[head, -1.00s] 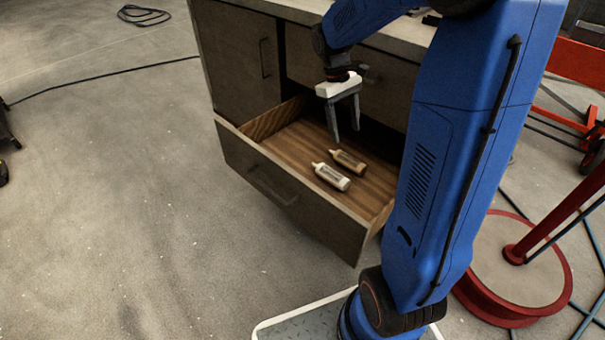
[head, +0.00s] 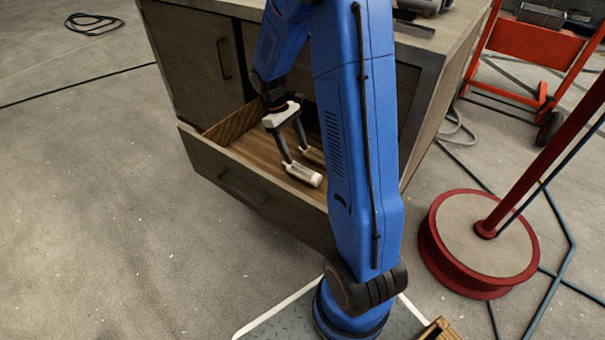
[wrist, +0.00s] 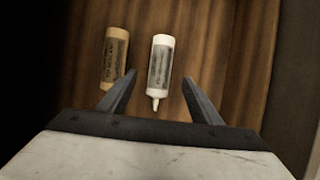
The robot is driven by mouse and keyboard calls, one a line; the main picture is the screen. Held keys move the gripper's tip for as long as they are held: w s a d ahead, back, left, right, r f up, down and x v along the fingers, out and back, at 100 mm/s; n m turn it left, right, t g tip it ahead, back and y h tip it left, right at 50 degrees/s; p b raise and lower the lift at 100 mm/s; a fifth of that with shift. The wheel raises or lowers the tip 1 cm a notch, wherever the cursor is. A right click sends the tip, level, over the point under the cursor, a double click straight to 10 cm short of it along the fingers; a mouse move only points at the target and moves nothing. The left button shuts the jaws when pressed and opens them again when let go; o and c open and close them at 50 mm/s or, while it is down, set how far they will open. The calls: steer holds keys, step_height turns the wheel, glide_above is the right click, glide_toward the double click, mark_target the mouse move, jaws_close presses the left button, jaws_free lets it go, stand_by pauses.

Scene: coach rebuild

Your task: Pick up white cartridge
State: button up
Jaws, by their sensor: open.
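The white cartridge (head: 303,174) lies on its side on the wooden floor of the open drawer. In the wrist view the white cartridge (wrist: 160,62) has a grey label, and its nozzle points toward my gripper. A tan cartridge (wrist: 115,58) lies beside it on the left; in the head view the tan cartridge (head: 315,155) is mostly hidden by my arm and gripper. My gripper (head: 297,156) is open and points down into the drawer. In the wrist view my gripper (wrist: 159,78) has one finger on each side of the white cartridge, with gaps visible. Contact cannot be told.
The drawer's front panel (head: 250,190) and its side wall (head: 238,122) stand around the cartridges. The cabinet (head: 185,50) rises behind. A red round base with a pole (head: 480,240) and a red cart (head: 530,60) stand right.

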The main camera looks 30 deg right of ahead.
mark_target(301, 168)
steer(key=shift+w+x, duration=0.2)
steer(key=shift+x, duration=3.85)
steer(key=shift+a+f, duration=0.1)
steer(key=shift+a, duration=0.05)
steer(key=c, duration=1.3)
